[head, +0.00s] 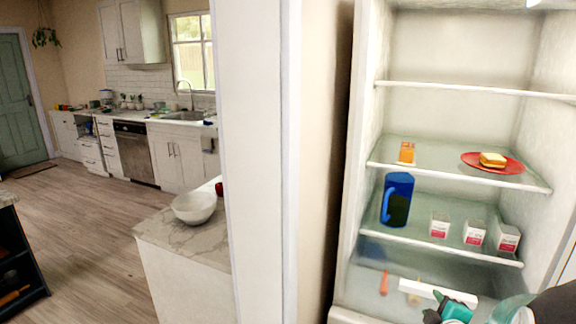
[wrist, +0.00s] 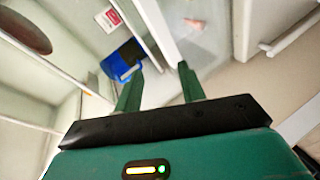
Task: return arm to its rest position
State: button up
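My gripper (wrist: 160,68) shows in the wrist view with its two green fingers apart and nothing between them. In the head view my gripper (head: 440,310) is at the bottom right, in front of the lowest part of the open shelving (head: 462,236).
Several small white-and-red boxes (head: 474,232) stand right of the pitcher. Above are an orange item (head: 406,152) and a red plate (head: 507,168) with food on it. An orange item (head: 384,283) lies low down. A wall (head: 255,150) separates a counter with a white bowl (head: 194,207).

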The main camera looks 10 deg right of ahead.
jog(key=a+r+m+g, duration=0.2)
jog(key=a+r+m, duration=0.25)
jog(key=a, duration=0.25)
jog(key=s+a+r+m+g+y, duration=0.2)
jog(key=s+a+r+g, duration=0.1)
jog(key=s+a, duration=0.4)
jog(key=s+a+r+m+g+y, duration=0.2)
jog(key=s+a, duration=0.4)
jog(key=a, duration=0.7)
jog(key=shift+s+a+r+m+g+y, duration=0.35)
jog(key=shift+r+m+g+y, duration=0.1)
jog(key=shift+m, duration=0.4)
jog(key=shift+d, duration=0.2)
